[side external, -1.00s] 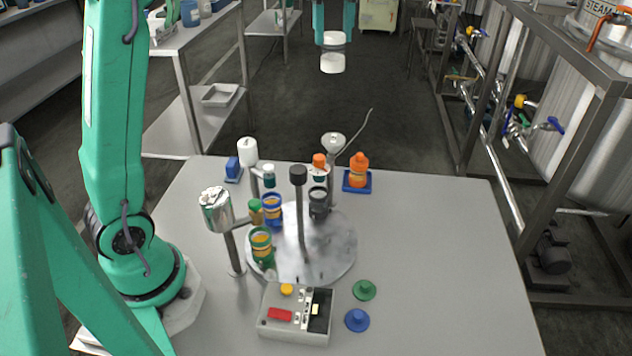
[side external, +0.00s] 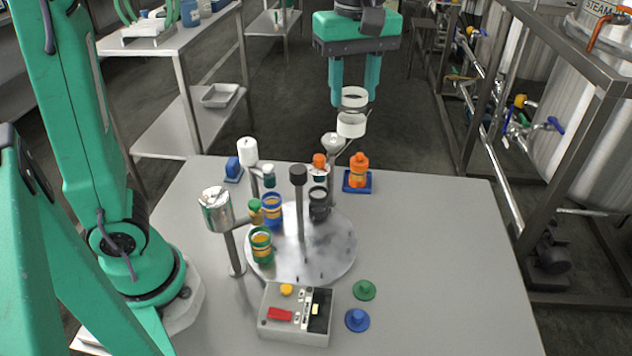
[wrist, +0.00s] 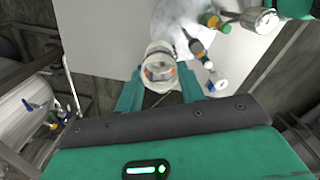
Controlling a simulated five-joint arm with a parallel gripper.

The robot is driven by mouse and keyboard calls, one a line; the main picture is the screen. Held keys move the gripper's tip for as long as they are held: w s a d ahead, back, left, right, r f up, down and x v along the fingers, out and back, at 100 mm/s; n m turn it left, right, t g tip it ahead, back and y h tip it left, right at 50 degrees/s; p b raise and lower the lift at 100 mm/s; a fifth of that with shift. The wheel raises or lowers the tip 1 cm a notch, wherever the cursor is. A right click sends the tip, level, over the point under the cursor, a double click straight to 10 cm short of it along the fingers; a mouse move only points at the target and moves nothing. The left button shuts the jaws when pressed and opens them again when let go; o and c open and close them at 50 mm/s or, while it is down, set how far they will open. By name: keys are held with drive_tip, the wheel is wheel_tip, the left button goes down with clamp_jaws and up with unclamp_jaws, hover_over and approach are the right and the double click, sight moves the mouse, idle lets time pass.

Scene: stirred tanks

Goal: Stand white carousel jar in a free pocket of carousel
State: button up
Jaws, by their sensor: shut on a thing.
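The white carousel jar (side external: 351,124) has a white top ring and a white lower part with a clear band between. My gripper (side external: 354,97) is shut on it, holding it upright in the air above the table's back edge. In the wrist view the jar (wrist: 159,66) is between the fingers, seen from above. The carousel (side external: 328,240) is a round grey disc with a black-topped centre post (side external: 299,205), to the lower left of the jar. A green jar (side external: 261,250), a blue jar (side external: 272,211) and a dark grey jar (side external: 319,206) stand on it. Its front right is bare.
An orange bottle (side external: 358,170) on a blue tray and a funnel-like stand (side external: 334,142) are near the back edge. A metal canister on a post (side external: 217,212) is at the carousel's left. A control box (side external: 296,314) and green (side external: 364,290) and blue (side external: 357,320) lids are in front.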

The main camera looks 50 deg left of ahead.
wheel_tip(320, 180, down, 20)
idle(0.6)
drive_tip(key=shift+f, duration=2.8)
drive_tip(key=shift+f, duration=1.3)
idle(1.3)
drive_tip(key=o, duration=1.6)
drive_tip(key=shift+r, duration=0.1)
